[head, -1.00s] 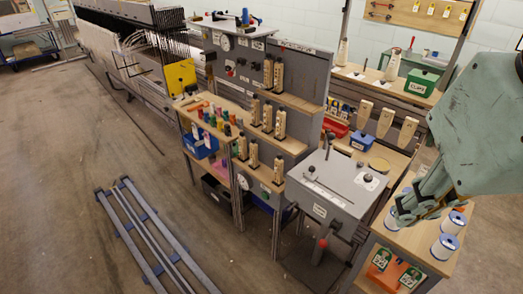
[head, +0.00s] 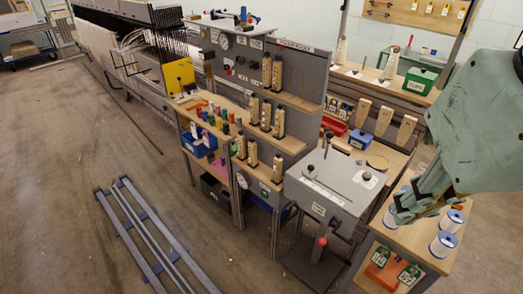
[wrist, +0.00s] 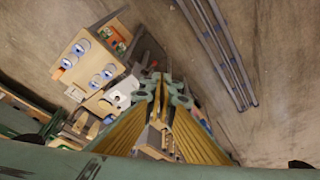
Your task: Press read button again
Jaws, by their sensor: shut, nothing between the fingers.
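A grey sloped-top console (head: 335,190) stands at centre right in the head view. It has a slotted bar, a dark knob and a round white piece (head: 367,176) on top. An upright grey panel (head: 240,70) behind it carries a dial and small controls. I cannot tell which control is the read button, as labels are too small to read. My gripper (head: 397,216) is shut and empty, to the right of the console and above the spool table, apart from the console. In the wrist view, my gripper (wrist: 161,84) points down with its fingertips together.
White-and-blue spools (head: 443,244) stand on a wooden table beneath my gripper. Wooden shelves with upright blocks (head: 266,116) are left of the console. A red-knobbed lever (head: 322,242) sits at its front. Rails (head: 155,235) lie on the floor, with bare floor around them.

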